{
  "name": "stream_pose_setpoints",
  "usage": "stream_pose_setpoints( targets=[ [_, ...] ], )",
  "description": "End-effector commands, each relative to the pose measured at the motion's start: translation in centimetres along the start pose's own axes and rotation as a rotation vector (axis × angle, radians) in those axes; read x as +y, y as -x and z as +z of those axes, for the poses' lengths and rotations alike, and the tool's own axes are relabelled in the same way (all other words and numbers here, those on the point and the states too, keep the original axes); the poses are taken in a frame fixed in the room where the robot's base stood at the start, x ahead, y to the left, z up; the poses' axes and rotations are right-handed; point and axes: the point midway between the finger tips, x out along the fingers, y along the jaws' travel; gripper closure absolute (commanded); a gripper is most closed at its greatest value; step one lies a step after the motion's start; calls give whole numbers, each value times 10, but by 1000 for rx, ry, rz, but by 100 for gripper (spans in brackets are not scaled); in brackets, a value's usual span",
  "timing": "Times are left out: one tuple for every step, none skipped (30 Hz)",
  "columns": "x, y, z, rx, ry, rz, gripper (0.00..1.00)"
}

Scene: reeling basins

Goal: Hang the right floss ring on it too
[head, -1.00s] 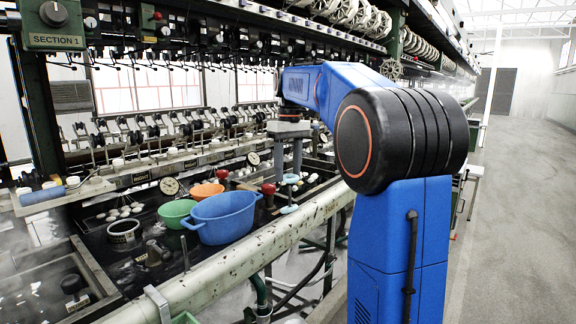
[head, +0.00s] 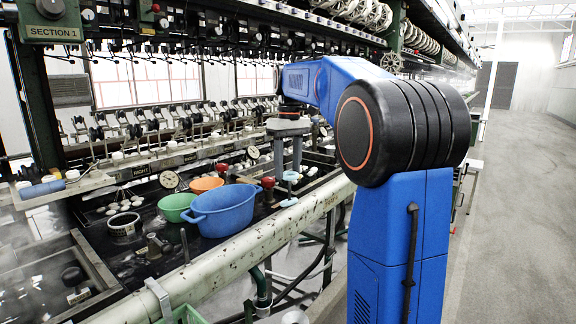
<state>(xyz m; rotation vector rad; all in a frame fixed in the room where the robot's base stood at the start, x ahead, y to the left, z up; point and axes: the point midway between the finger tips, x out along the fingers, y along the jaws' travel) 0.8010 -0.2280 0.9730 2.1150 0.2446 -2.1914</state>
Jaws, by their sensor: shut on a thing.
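My gripper (head: 287,166) points down over the right part of the basin bench, to the right of the blue tub. Its two grey fingers are shut on a small pale blue thing (head: 291,176). A second pale blue, disc-like piece (head: 288,202) shows just below, near the bench's front pipe. Both pieces are too small for me to tell which is a floss ring, or whether they are joined. No hanging place for a ring can be made out clearly.
A blue tub (head: 222,212), a green bowl (head: 176,207) and an orange bowl (head: 206,185) stand left of my gripper. A red-knobbed fitting (head: 267,184) is close beside it. A thick pale pipe (head: 215,270) edges the bench. The right aisle is clear.

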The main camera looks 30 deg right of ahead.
Motion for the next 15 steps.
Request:
stream_pose_setpoints(
  targets=[
    [0, -2, 0, -1, 0, 0, 65],
    [0, -3, 0, 0, 0, 0, 65],
    [0, -4, 0, 0, 0, 0, 65],
    [0, -5, 0, 0, 0, 0, 65],
    [0, -6, 0, 0, 0, 0, 65],
    [0, -7, 0, 0, 0, 0, 65],
    [0, -8, 0, 0, 0, 0, 65],
    [0, -9, 0, 0, 0, 0, 65],
    [0, -10, 0, 0, 0, 0, 65],
    [0, -11, 0, 0, 0, 0, 65],
    [1, -12, 0, 0, 0, 0, 65],
    [1, -14, 0, 0, 0, 0, 65],
    [1, -15, 0, 0, 0, 0, 65],
    [1, -16, 0, -1, 0, 0, 65],
    [1, -17, 0, -1, 0, 0, 65]
  ],
)
